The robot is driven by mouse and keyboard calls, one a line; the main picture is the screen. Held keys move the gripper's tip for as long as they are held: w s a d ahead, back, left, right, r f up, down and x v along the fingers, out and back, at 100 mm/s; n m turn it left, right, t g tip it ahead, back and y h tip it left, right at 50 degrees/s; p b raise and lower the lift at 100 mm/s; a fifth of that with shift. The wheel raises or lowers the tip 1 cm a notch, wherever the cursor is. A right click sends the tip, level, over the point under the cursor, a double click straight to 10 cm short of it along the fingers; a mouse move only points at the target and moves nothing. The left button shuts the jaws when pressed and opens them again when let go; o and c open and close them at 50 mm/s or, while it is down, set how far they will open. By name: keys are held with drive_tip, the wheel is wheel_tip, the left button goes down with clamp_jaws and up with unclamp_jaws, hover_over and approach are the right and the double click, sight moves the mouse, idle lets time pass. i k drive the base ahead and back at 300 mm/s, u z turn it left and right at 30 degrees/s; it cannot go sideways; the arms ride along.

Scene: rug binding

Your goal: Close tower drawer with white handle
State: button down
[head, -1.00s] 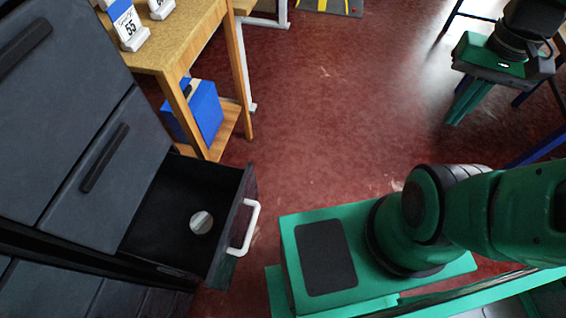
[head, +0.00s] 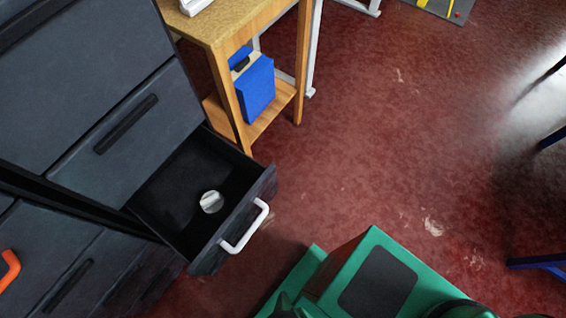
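The tower drawer (head: 226,228) with the white handle (head: 246,228) is pulled out of the dark grey drawer tower (head: 100,88). Its front faces right and down in the head view. A small round, whitish object (head: 211,201) lies on the dark drawer floor. The white handle is free, with nothing touching it. My gripper is outside the head view; only my green base and a bit of my arm show at the bottom.
An orange handle (head: 9,268) shows on another drawer at the lower left. A wooden table (head: 235,22) with a blue box (head: 255,88) on its lower shelf stands behind the drawer. Red floor (head: 400,130) is open to the right. A blue leg (head: 540,262) shows at the right edge.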

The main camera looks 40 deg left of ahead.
sight(168, 203)
drive_tip(key=u, duration=0.05)
drive_tip(key=k, duration=0.95)
drive_tip(key=u, duration=1.85)
